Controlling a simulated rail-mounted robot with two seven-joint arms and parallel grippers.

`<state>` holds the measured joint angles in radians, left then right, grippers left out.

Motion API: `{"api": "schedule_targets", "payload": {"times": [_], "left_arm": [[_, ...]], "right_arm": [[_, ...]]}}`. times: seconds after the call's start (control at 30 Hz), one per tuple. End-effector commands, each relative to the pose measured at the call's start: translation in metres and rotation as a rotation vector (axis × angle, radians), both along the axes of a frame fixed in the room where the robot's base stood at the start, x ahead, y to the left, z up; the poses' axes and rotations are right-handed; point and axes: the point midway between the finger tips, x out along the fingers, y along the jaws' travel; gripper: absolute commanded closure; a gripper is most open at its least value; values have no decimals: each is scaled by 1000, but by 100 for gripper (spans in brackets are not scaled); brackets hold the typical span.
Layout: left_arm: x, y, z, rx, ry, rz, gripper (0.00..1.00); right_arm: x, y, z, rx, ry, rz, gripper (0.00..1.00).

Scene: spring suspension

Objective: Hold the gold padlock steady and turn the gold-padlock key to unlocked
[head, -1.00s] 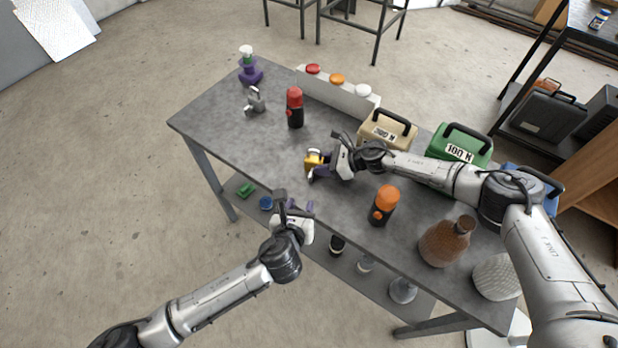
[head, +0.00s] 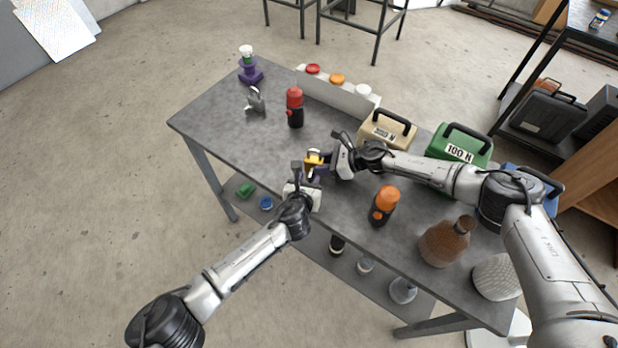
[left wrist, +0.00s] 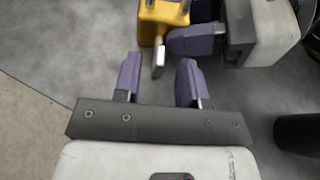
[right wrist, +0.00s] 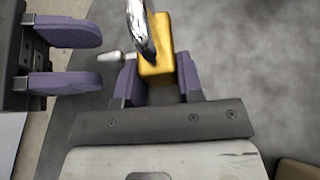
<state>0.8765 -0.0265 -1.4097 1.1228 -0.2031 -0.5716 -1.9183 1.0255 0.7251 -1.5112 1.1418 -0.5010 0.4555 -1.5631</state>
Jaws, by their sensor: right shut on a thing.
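The gold padlock (head: 314,159) is on the grey table near its front edge, with its silver shackle (right wrist: 141,28) showing in the right wrist view. My right gripper (right wrist: 158,78) is shut on the padlock body, one purple finger on each side. The silver key (left wrist: 159,55) sticks out of the padlock towards my left gripper. My left gripper (left wrist: 160,80) is open, its two purple fingers spread, with the key just ahead of the gap between them and apart from both. In the head view the left gripper (head: 306,172) is close beside the padlock and partly hides it.
A red-capped bottle (head: 295,108), a grey padlock (head: 255,102) and a purple item (head: 250,70) stand further left. An orange-capped bottle (head: 383,205) and brown jug (head: 446,241) are to the right.

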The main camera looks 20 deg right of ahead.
Motion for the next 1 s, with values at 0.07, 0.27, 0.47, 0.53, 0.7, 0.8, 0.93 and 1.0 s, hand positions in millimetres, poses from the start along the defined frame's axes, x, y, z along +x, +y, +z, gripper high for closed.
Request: {"api": "schedule_targets", "payload": {"times": [0.07,0.27,0.47,0.53,0.7,0.8,0.93,1.0], "left_arm": [[4,-3,-2,0,0,1,62],[9,-6,-5,0,0,1,62],[10,-7,-5,0,0,0,62],[10,-7,-5,0,0,0,62],[10,-7,-5,0,0,0,67],[10,-7,-5,1,1,0,77],[10,-7,-5,1,1,0,89],[10,-7,-5,1,1,0,96]], "right_arm": [[-1,-1,-2,-3,1,-1,79],[-1,-1,-2,-3,1,-1,79],[-1,-1,-2,-3,1,-1,79],[-1,-1,-2,-3,1,-1,79],[-1,-1,-2,-3,1,-1,79],[-1,-1,-2,-3,1,-1,79],[-1,-1,-2,-3,1,-1,79],[-1,-1,-2,-3,1,-1,79]]}}
